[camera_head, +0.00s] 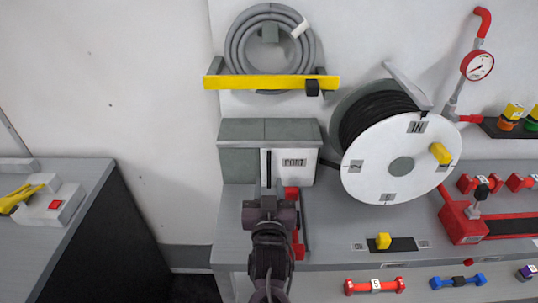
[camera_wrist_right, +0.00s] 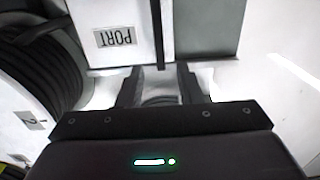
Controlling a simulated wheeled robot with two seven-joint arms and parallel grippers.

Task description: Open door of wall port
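The wall port is a grey box (camera_head: 240,158) against the wall, left of the hose reel. Its white door (camera_head: 309,168) bears a PORT label and looks closed. A dark vertical bar (camera_head: 268,168) runs along the door's left edge. My right gripper (camera_head: 268,192) is just in front of and below this bar. In the wrist view the white door (camera_wrist_right: 115,60) appears upside down beside the grey box front (camera_wrist_right: 205,28). The right gripper's two fingers (camera_wrist_right: 158,84) stand apart below the bar's end, with nothing visibly clasped. My left gripper is not in view.
A large white hose reel (camera_head: 375,182) stands close right of the port. A yellow wall bracket (camera_head: 270,82) with a coiled grey hose hangs above. Red fittings (camera_head: 292,193) sit just below the door. A grey side table (camera_head: 85,190) stands left, beyond a gap.

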